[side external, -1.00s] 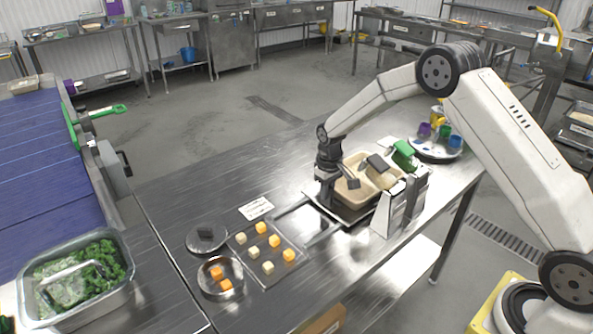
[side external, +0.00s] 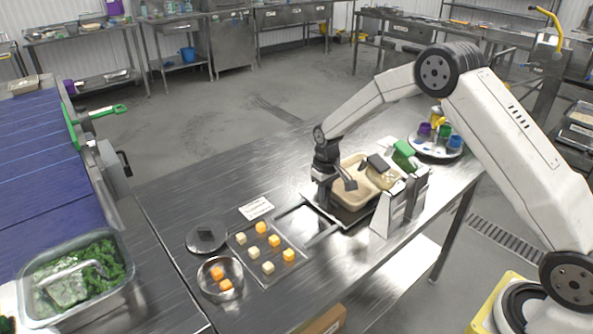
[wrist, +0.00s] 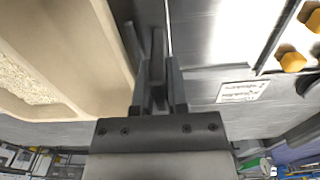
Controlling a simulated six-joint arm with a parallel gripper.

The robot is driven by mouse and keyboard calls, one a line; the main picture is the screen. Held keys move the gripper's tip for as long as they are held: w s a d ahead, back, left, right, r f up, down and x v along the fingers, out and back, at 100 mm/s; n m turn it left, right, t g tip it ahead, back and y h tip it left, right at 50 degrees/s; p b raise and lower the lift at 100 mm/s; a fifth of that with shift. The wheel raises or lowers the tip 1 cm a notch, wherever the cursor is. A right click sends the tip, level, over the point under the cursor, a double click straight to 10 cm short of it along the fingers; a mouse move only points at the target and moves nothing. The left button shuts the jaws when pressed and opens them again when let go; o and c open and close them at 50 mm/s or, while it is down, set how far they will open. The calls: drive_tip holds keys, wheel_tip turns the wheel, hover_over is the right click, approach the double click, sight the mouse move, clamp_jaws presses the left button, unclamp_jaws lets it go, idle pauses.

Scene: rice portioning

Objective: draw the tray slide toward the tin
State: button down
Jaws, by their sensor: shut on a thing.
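The tray slide (side external: 343,223) is a metal carrier on rails and bears a beige two-part tray (side external: 352,163). The tray also fills the left of the wrist view (wrist: 108,62). My gripper (side external: 322,204) points down at the slide's left end. In the wrist view my gripper (wrist: 158,85) is shut on a dark upright grip (wrist: 157,45) beside the tray. A round, shiny tin (side external: 206,288) with orange cubes in it stands to the left, apart from the slide. My arm and the white stand hide part of the slide.
A flat plate (side external: 268,282) with orange and pale cubes lies between tin and slide, near the rails (side external: 318,236). A round lid (side external: 192,246) and a white label card (side external: 256,208) lie behind. A white stand (side external: 392,213) is at the slide's front right.

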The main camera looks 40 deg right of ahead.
drive_tip(key=a, duration=1)
drive_tip(key=shift+a, duration=0.3)
drive_tip(key=c, duration=0.9)
unclamp_jaws()
drive_tip(key=shift+a, duration=0.1)
drive_tip(key=shift+d+r, duration=0.2)
drive_tip(key=shift+r, duration=3.75)
